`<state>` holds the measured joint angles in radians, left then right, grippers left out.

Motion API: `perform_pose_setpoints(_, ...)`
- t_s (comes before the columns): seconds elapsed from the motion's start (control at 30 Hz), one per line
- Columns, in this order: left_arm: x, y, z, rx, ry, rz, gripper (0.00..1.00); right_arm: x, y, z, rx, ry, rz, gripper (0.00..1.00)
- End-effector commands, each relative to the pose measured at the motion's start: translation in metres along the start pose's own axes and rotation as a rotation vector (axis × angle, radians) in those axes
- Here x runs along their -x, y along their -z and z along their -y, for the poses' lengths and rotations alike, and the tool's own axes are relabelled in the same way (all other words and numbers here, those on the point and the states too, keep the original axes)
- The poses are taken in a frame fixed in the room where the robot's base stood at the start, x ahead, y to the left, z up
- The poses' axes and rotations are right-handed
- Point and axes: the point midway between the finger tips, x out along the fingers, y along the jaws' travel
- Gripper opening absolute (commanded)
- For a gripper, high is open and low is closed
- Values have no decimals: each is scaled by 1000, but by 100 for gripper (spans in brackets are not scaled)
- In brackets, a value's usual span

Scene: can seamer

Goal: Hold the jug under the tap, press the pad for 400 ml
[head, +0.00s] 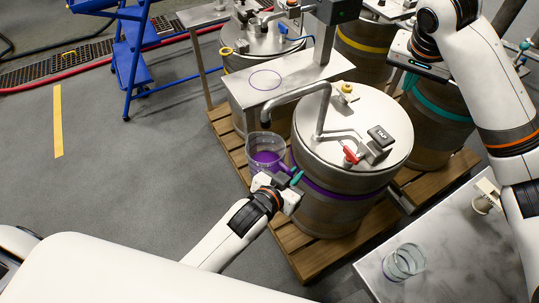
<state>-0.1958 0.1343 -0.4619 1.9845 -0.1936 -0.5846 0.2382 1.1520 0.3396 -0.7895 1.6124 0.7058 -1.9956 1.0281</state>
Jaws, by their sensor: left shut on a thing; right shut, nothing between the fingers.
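A clear jug (264,150) with a purple handle and purple in its lower part stands out to the left of the purple-banded drum (335,190). My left gripper (281,179) is shut on the jug at its handle side; the fingertips are partly hidden. The bent metal tap spout (295,94) ends just above the jug's mouth. A dark pad marked TAP (381,136) sits on the drum's lid, beside a red handle (352,154). My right gripper (417,62) is shut and empty, beyond the lid at the upper right, apart from the pad.
A metal shelf (310,75) with a drawn ring and a dark display box (339,9) stands behind the tap. Other drums stand behind. A marble table (450,255) at the lower right bears a clear vessel (404,262). The grey floor at left is open.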

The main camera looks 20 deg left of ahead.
Motion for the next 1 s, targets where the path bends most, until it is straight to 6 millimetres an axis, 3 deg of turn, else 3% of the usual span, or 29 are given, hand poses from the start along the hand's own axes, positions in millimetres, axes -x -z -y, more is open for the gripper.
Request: perform_pose_setpoints(1.0,59,22,46,0,0,3,0,21,-9,0,0,0,0,0)
